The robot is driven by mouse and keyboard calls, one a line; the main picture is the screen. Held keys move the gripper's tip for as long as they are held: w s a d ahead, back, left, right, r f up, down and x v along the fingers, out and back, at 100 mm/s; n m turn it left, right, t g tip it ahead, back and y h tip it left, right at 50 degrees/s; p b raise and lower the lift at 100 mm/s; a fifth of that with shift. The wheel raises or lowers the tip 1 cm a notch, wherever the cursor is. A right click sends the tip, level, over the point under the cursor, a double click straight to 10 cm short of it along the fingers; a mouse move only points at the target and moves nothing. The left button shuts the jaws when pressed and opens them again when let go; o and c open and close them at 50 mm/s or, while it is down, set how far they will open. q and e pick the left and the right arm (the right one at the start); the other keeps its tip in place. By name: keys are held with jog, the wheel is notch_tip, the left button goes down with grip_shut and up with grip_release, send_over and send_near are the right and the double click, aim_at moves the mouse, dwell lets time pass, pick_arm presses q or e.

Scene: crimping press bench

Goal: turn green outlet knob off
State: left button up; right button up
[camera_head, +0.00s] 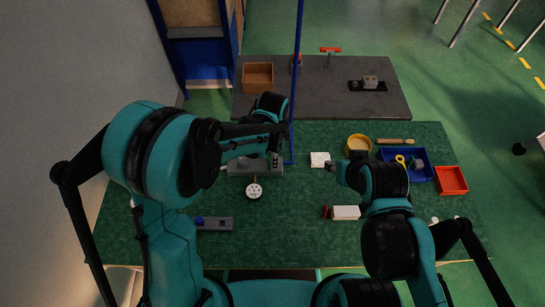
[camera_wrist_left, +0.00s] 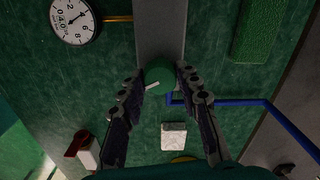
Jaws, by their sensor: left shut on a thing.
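The green knob (camera_wrist_left: 160,74) sits on a grey bar (camera_wrist_left: 160,35) in the left wrist view. A short white mark on the knob points to the lower left. My left gripper (camera_wrist_left: 159,82) has one finger on each side of the knob and is shut on it. In the head view my left gripper (camera_head: 274,150) is over the grey bar (camera_head: 240,172), and the knob is hidden there. A round white gauge (camera_head: 254,190) stands beside the bar; it also shows in the left wrist view (camera_wrist_left: 73,20). My right gripper (camera_head: 333,166) is mostly hidden by its own wrist.
A blue pipe (camera_head: 297,90) rises beside the knob. A white block (camera_head: 319,159), yellow bowl (camera_head: 358,142), blue tray (camera_head: 428,172) and red tray (camera_head: 451,181) are to the right. A red-and-white part (camera_head: 346,212) lies in front. The green bench (camera_head: 290,240) is clear at centre front.

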pick_arm(q)
jog(key=m, duration=0.5)
jog(key=shift+m, duration=0.3)
dwell(0.4)
jog(key=o, duration=1.2)
jog(key=shift+c, duration=0.2)
notch_tip(320, 180, up, 12)
